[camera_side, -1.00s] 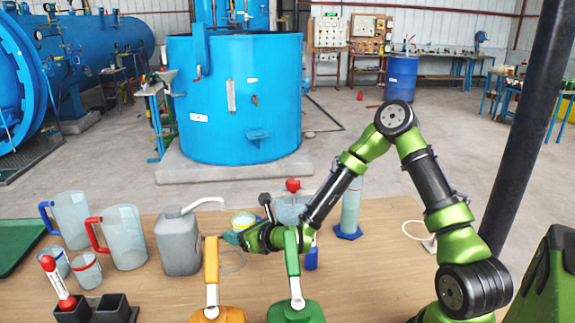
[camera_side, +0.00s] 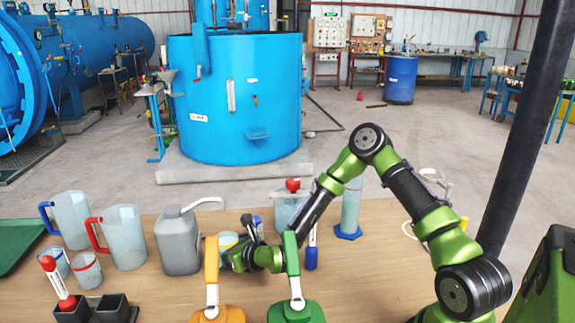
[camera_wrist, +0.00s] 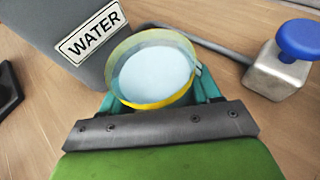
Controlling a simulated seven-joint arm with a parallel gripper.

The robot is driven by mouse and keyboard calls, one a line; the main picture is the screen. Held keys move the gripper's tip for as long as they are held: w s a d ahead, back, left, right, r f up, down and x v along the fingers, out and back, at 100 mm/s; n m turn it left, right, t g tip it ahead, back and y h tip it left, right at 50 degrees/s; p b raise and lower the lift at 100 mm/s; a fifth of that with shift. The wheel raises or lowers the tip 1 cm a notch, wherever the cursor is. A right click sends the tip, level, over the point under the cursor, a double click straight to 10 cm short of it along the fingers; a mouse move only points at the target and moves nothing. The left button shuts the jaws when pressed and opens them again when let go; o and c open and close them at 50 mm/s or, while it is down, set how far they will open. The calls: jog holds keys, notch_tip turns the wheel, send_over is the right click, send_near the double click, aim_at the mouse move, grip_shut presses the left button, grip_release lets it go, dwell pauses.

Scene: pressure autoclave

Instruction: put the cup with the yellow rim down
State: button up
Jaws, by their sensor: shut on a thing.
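The cup with the yellow rim (camera_wrist: 152,68) is held between the teal fingers of my gripper (camera_wrist: 155,95) in the wrist view. Pale liquid or a pale inside shows within its rim. In the side view the cup (camera_side: 228,240) shows only in part behind the orange bottle's neck, to the right of the grey canister. My gripper (camera_side: 232,262) is shut on it there, low over the wooden table. The cup's base is hidden, so I cannot tell whether it touches the table.
The grey canister (camera_side: 178,242), labelled WATER, stands close left of the cup. An orange bottle (camera_side: 212,275) and a green bottle (camera_side: 291,270) stand in front. A metal block with a blue knob (camera_wrist: 283,65) is to the right in the wrist view. Jugs (camera_side: 122,237) stand further left.

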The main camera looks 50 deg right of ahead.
jog(key=shift+f, duration=0.15)
jog(key=o, duration=1.1)
jog(key=shift+o, duration=0.2)
jog(key=v, duration=1.2)
